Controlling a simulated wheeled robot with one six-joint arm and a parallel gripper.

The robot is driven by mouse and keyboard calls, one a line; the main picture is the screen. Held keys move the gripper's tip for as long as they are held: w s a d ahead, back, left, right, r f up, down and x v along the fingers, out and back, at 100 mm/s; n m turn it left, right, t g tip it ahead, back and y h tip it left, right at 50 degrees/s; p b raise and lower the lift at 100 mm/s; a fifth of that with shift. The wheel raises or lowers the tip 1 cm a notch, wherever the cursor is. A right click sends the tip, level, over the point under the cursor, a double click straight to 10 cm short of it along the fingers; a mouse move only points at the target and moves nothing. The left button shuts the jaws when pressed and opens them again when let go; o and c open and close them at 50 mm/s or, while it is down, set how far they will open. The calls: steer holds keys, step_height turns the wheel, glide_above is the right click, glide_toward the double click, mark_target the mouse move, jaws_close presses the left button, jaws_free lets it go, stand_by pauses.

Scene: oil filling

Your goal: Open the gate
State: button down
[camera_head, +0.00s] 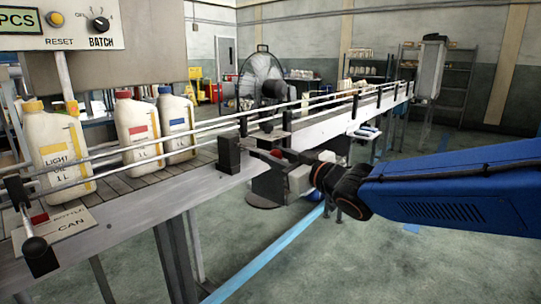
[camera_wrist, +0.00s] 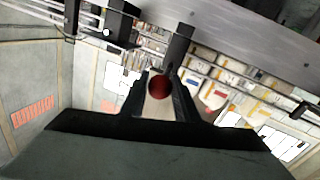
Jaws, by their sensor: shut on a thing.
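The conveyor's side carries a black block (camera_head: 229,155) and a dark gate fitting (camera_head: 244,126) on its rails. My gripper (camera_head: 268,153) reaches in from the right to the conveyor's near edge, just right of the black block. It is shut on a red rounded handle (camera_wrist: 158,85), seen between the fingers in the wrist view. A bit of red also shows at the fingers in the head view. The handle's link to the gate is hidden by my fingers. I cannot tell the gate's position.
Oil bottles with yellow (camera_head: 58,150), red (camera_head: 138,130) and blue (camera_head: 177,125) caps stand on the conveyor (camera_head: 135,208) behind its rails. A fan (camera_head: 261,75) stands behind. The floor in front is mostly clear.

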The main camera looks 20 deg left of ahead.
steer(key=c, duration=1.4)
jaws_free()
steer(key=v, duration=1.7)
steer(key=shift+s+d, duration=0.1)
steer(key=shift+d, duration=0.05)
steer(key=w+d+f+m+t+h, duration=0.1)
steer(key=d+f+m+h, duration=0.25)
steer(key=d, duration=0.45)
steer(key=w+d+f+m+t+h, duration=0.1)
steer(key=d+f+m+h, duration=0.3)
steer(key=d, duration=0.5)
steer(key=w+d+f+m+t+h, duration=0.1)
steer(key=d+f+m+h, duration=0.1)
steer(key=d+h, duration=0.5)
steer(key=s+d+f+m+g, duration=0.1)
steer(key=s+d+f+g, duration=0.1)
steer(key=s, duration=0.4)
steer(key=s+d+f+m+g, duration=0.1)
steer(key=s+d+f+g, duration=0.2)
steer(key=s+f, duration=0.3)
steer(key=s+d+f+m+g, duration=0.2)
steer(key=s+d+f+g, duration=0.1)
steer(key=s, duration=0.5)
steer(key=shift+d+f+h, duration=0.15)
steer(key=shift+d+f, duration=0.15)
steer(key=shift+f, duration=0.25)
steer(key=shift+d+f+h, duration=0.1)
steer(key=shift+d+f, duration=0.25)
steer(key=shift+f, duration=0.25)
